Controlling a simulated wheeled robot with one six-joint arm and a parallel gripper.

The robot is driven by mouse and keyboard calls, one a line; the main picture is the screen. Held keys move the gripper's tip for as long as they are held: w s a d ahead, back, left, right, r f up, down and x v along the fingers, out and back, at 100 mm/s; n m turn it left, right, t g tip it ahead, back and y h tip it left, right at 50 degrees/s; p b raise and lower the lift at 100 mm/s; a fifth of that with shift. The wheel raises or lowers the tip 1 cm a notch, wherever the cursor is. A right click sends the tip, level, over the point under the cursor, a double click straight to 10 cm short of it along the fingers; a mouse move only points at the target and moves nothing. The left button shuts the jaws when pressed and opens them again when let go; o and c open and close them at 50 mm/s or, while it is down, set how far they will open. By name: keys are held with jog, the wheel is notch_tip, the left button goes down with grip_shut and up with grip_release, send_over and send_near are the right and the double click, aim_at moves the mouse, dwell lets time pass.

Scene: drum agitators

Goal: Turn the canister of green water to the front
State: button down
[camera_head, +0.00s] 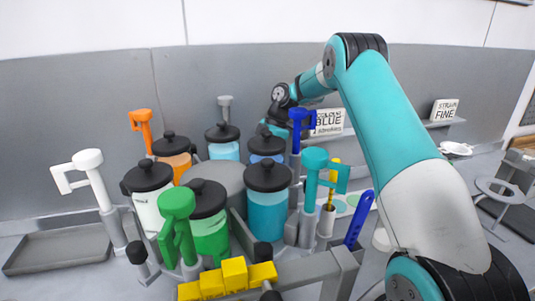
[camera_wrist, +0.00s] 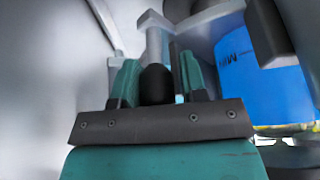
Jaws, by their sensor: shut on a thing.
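The canister of green water (camera_head: 210,236), with a black lid, stands at the front of a ring of canisters around a grey round hub (camera_head: 213,176). A green crank-shaped handle (camera_head: 177,225) stands just left of it and covers part of it. My gripper (camera_head: 268,127) is at the back of the ring, behind the blue canister, and is partly hidden there. In the wrist view its teal fingers (camera_wrist: 157,78) are closed about a black knob (camera_wrist: 157,86) by a grey bar. A blue canister (camera_wrist: 265,85) is close on the right there.
White (camera_head: 147,210), orange (camera_head: 174,160) and blue-toned canisters (camera_head: 268,212) share the ring. Coloured handles stand between them. A yellow block piece (camera_head: 228,280) is in front. A grey tray (camera_head: 58,250) lies left.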

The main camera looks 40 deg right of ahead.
jog(key=shift+w+r, duration=0.1)
jog(key=shift+w, duration=0.2)
jog(key=c, duration=0.8)
grip_release()
jog(key=shift+a, duration=0.1)
jog(key=shift+d+r, duration=0.2)
jog(key=shift+r, duration=0.15)
jog(key=p+v, duration=1.1)
jog(key=v, duration=0.5)
jog(key=shift+r, duration=0.25)
jog(key=shift+s+d, duration=0.1)
